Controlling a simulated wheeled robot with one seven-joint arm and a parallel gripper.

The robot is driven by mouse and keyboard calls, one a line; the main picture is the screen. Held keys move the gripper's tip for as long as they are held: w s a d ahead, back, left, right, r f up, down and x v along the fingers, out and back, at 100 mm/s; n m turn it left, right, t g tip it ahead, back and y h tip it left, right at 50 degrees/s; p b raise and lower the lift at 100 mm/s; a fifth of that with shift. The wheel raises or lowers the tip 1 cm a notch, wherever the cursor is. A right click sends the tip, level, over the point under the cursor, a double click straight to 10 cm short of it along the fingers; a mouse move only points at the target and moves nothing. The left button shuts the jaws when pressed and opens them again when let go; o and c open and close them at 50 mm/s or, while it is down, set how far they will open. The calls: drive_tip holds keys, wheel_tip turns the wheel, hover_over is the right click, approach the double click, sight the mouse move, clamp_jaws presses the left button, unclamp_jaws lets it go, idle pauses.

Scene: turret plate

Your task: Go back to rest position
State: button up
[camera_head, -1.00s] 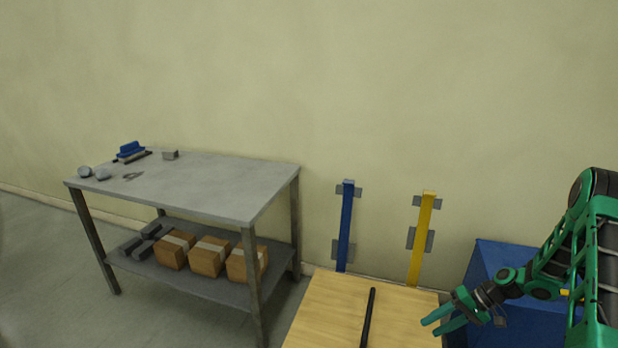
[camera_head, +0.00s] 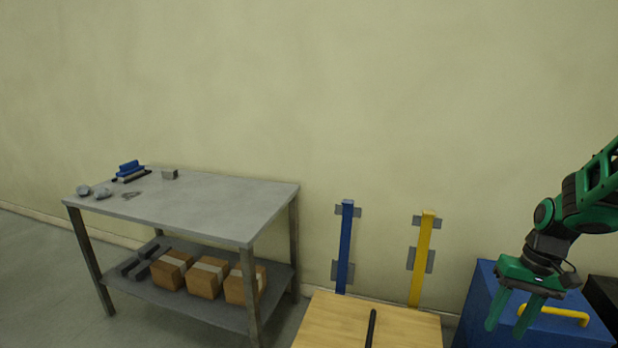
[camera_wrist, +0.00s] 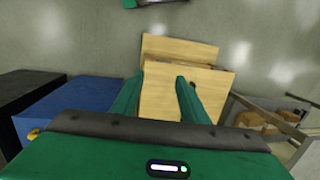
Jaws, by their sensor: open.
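My gripper (camera_head: 514,312) is at the right of the head view, green, with its two fingers apart and pointing down. It is empty and appears in front of the blue box (camera_head: 477,306) with a yellow handle (camera_head: 556,314). In the wrist view my gripper's fingers (camera_wrist: 157,98) are spread, with a wooden surface (camera_wrist: 190,52) seen between and beyond them. The blue box also shows at the left of the wrist view (camera_wrist: 62,108).
A grey table (camera_head: 215,205) with a lower shelf of cardboard boxes (camera_head: 205,277) stands at left. A blue post (camera_head: 345,245) and a yellow post (camera_head: 421,260) stand by the wall behind the wooden surface (camera_head: 410,330), which carries a black rod (camera_head: 371,328).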

drive_tip(key=s+a+r+m+h, duration=0.1)
drive_tip(key=s+r, duration=0.3)
drive_tip(key=s, duration=0.6)
drive_tip(key=s+a+r+m, duration=0.1)
drive_tip(key=s+r, duration=0.3)
drive_tip(key=s, duration=0.6)
drive_tip(key=shift+a+r+m+t+h, duration=0.3)
drive_tip(key=shift+m+h, duration=0.1)
drive_tip(key=shift+m, duration=0.1)
